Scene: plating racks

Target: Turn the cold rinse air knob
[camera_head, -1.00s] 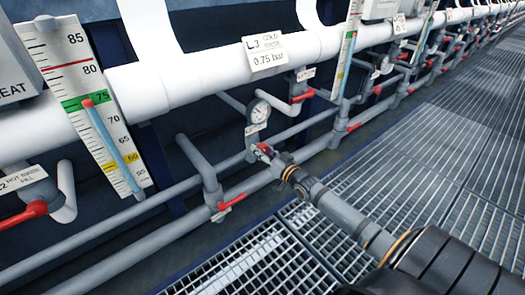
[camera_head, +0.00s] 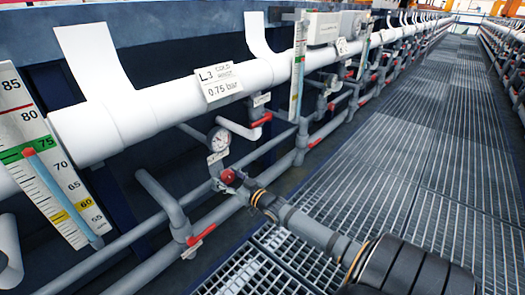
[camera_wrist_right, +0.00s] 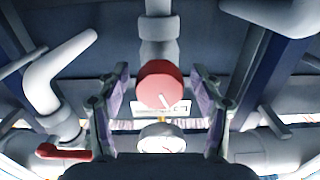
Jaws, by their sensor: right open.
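The red round knob (camera_head: 228,176) sits on the grey pipework below the white L3 cold rinse pipe, under a dial gauge (camera_head: 219,138). My right gripper (camera_head: 232,182) is at the knob in the head view and hides part of it. In the right wrist view the red knob (camera_wrist_right: 159,84), with a pale pointer mark, is between the two spread fingers of my right gripper (camera_wrist_right: 159,72). A gap shows on each side, so the fingers look open around it without gripping. The gauge (camera_wrist_right: 162,138) shows just below the knob there. My left gripper is not in view.
Red lever handles (camera_head: 200,236) sit on pipes beside the knob; one lever (camera_wrist_right: 62,152) is left of the gripper in the wrist view. A tall temperature scale (camera_head: 45,160) stands at the left. A grated walkway (camera_head: 400,170) lies open to the right.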

